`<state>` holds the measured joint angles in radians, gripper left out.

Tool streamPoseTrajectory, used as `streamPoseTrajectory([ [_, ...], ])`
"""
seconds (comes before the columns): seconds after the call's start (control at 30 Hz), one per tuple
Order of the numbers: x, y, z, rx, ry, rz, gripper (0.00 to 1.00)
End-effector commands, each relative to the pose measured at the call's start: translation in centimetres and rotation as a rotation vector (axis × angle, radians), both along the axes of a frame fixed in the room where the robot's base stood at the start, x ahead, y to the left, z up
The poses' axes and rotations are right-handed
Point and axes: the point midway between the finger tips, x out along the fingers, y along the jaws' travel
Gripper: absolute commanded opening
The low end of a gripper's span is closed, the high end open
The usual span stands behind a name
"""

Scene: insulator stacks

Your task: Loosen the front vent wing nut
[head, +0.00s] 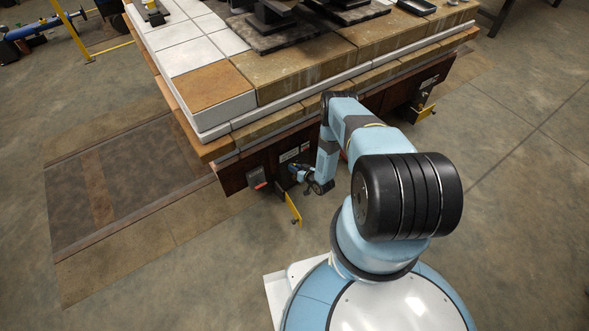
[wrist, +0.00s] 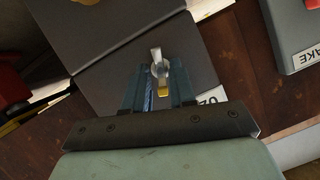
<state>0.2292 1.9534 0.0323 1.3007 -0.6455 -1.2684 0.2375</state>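The wing nut (wrist: 160,68) shows in the wrist view on the face of a dark grey box (wrist: 110,55). One wing is silver and points up in the picture; the lower one is yellow. My gripper (wrist: 162,82) is open, with its two dark blue fingers on either side of the nut and the yellow wing between them. Whether a finger touches the nut I cannot tell. In the head view my gripper (head: 298,172) is low at the side of the kiln-car-like platform (head: 240,150), and the nut itself is too small to make out.
A red part (head: 257,177) and a yellow bracket (head: 293,208) flank my gripper in the head view. The tiled deck (head: 210,83) overhangs above.

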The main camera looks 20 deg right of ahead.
Motion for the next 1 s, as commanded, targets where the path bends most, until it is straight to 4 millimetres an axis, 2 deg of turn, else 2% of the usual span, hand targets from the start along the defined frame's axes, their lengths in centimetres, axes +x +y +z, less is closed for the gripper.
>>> streamPoseTrajectory([
  [0.03, 0.00, 0.01, 0.00, 0.000, 0.000, 0.000, 0.20],
  [0.2, -0.01, -0.01, 0.00, 0.000, 0.000, 0.000, 0.04],
  [0.27, 0.00, -0.01, 0.01, 0.000, 0.000, 0.000, 0.00],
  [0.57, -0.04, 0.09, 0.01, -0.048, -0.016, 0.000, 0.00],
  [1.0, -0.15, 0.46, 0.04, -0.346, -0.112, 0.002, 0.00],
])
